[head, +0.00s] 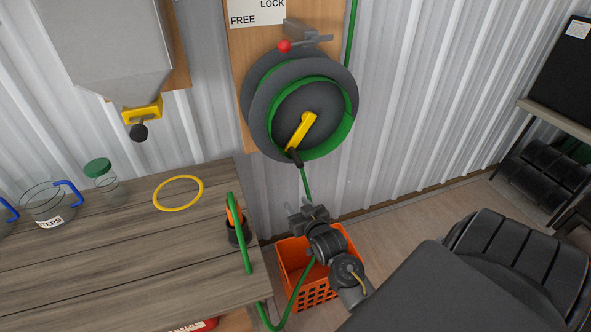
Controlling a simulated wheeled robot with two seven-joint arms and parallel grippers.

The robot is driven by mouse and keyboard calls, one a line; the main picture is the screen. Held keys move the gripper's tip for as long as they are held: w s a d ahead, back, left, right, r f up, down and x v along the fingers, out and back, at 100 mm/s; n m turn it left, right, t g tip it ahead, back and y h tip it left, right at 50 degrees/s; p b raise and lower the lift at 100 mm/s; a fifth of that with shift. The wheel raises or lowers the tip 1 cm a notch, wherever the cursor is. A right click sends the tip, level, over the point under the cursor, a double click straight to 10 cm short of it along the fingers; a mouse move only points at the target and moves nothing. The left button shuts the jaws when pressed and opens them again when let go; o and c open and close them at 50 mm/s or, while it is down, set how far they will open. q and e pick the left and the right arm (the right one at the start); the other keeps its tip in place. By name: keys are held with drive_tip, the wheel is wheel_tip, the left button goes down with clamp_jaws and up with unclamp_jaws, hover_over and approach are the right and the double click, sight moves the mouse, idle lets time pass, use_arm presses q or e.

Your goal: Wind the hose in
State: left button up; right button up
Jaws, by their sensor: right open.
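The hose reel (262,112) is a dark grey drum on a wooden wall board, with green hose wound inside its rim. A yellow crank (301,131) with a dark knob (294,157) points down and slightly left. A lever with a red knob (284,46) sits above the reel, under a sign reading LOCK and FREE. The green hose (306,186) hangs from the reel and passes behind my right gripper (305,209). More hose (298,292) loops below, and a length lies over the table's right edge. My right gripper is open below the crank, apart from it. My left gripper is out of view.
An orange crate (293,257) stands on the floor behind my right arm. A grey hopper (105,45) hangs above. Black tyres (525,255) lie at right.

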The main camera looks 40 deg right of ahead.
drive_tip(key=m+t+h+b, duration=0.1)
drive_tip(key=t+h, duration=0.1)
approach(296, 158)
drive_tip(key=f, duration=0.1)
drive_tip(key=p+x, duration=0.1)
drive_tip(key=x, duration=1)
drive_tip(key=shift+w+d, duration=0.2)
drive_tip(key=shift+d, duration=0.1)
clamp_jaws()
